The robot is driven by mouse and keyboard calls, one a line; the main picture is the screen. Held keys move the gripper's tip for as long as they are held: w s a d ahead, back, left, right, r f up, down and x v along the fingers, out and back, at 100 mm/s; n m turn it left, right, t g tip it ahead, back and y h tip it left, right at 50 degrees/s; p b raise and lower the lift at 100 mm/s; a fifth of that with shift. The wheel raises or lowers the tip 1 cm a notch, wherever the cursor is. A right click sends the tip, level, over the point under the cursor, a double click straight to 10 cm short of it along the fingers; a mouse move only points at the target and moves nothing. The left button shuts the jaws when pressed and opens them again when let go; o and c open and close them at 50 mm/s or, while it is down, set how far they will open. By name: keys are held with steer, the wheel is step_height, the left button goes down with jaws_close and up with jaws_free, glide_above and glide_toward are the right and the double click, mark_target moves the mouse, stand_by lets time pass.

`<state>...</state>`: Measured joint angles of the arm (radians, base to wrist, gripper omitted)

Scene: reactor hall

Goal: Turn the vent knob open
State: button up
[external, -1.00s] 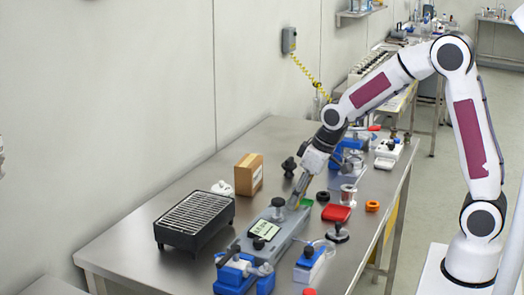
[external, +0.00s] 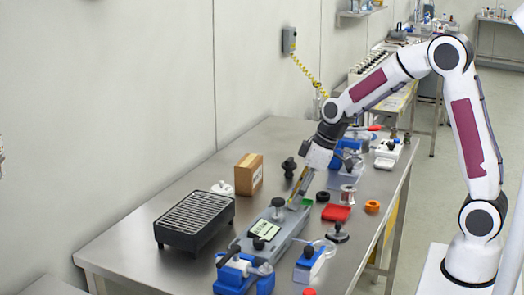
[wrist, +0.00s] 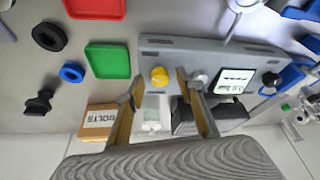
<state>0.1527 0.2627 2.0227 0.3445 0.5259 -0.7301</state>
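A long grey panel (external: 290,232) lies on the steel bench in the external view, and it also shows in the wrist view (wrist: 225,58). Which one is the vent knob I cannot read. My gripper (external: 292,203) points down at the panel's far end. In the wrist view its fingers (wrist: 160,86) are apart, with the yellow knob showing in the gap between the tips. I see no contact with the knob; the height above it is unclear.
A green tray (wrist: 107,60) and a red tray (external: 337,213) lie beside the panel. A bolts box (external: 249,175), a black ribbed block (external: 194,220) and blue fixtures (external: 243,273) stand around it. The bench is bare between box and panel.

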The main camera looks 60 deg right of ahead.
steer(key=shift+d+n+y, duration=0.1)
steer(key=shift+n+y, duration=0.4)
steer(key=shift+n, duration=0.8)
steer(key=shift+w+d+n+g+y, duration=0.1)
steer(key=shift+n+g+y, duration=0.35)
steer(key=shift+n, duration=0.75)
steer(key=shift+r, duration=0.15)
steer(key=v, duration=0.7)
steer(key=s+a+m+g+h, duration=0.1)
steer(key=s+m+h, duration=0.1)
steer(key=s+m, duration=0.6)
steer(key=shift+s+a+r+m, duration=0.3)
steer(key=shift+s+r, duration=0.15)
steer(key=shift+s, duration=2.55)
steer(key=shift+f, duration=0.15)
